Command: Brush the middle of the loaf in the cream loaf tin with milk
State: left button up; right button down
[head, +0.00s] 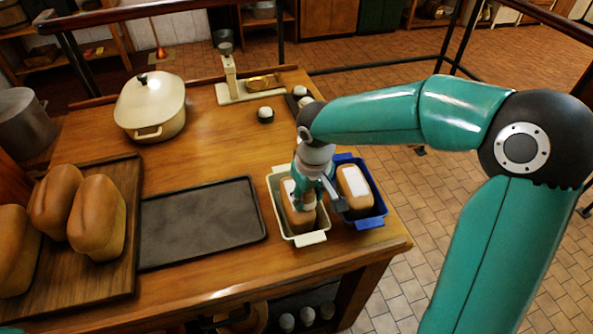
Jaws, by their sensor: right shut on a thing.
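The cream loaf tin (314,238) stands near the table's right end. A brown loaf (298,220) lies in it, with a white patch on its far part; my gripper hides some of its top. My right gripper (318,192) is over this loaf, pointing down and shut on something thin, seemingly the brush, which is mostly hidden. I cannot tell whether its tip touches the loaf. A blue loaf tin (370,223) stands just to the right, holding a loaf with a white top (354,181). My left gripper is not in view.
A dark flat tray (200,222) lies left of the cream tin. A wooden board (125,255) with brown loaves is farther left.

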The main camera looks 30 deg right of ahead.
aim_at(293, 207)
jog(key=a, duration=0.1)
jog(key=w+a, duration=0.1)
jog(key=a, duration=0.1)
jog(key=shift+a+f+b, duration=0.1)
jog(key=shift+f+b, duration=0.1)
jog(key=shift+b, duration=0.15)
jog(key=shift+a+r+p, duration=0.15)
jog(key=shift+r+p, duration=0.2)
notch_tip(293, 207, up, 4)
jog(key=shift+r+p, duration=0.15)
jog(key=shift+p, duration=1.05)
jog(key=shift+r+p, duration=0.55)
jog(key=shift+r, duration=0.15)
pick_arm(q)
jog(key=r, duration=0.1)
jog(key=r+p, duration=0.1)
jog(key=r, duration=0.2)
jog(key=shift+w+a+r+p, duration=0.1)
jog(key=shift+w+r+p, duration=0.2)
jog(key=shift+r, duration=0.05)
pick_arm(e)
notch_tip(293, 207, up, 2)
jog(key=shift+r, duration=0.1)
